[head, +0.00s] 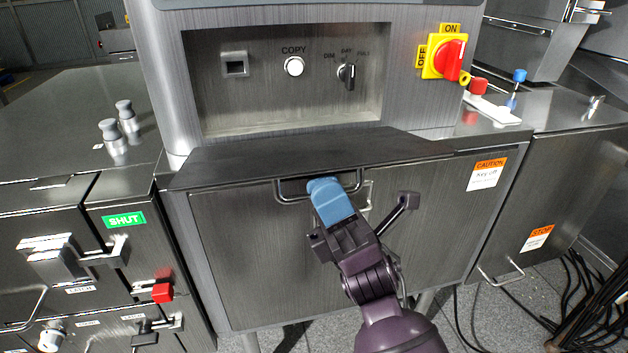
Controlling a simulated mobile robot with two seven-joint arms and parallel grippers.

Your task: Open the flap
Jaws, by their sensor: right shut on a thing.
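The flap (235,250) is a wide brushed-metal front panel below the control console, and it stands upright against its cabinet. A dark bar handle (291,198) runs across its upper middle. My right gripper (330,195) comes up from below, and its blue fingers are shut on the bar handle near its middle. The fingers hide that part of the bar. My left gripper is not in view.
The console (285,78) above has a white COPY button (294,66) and a dial (346,75). A red switch (450,58) sits at its right. Latched drawers with a green SHUT label (124,219) stand left. Cables (580,300) lie on the floor right.

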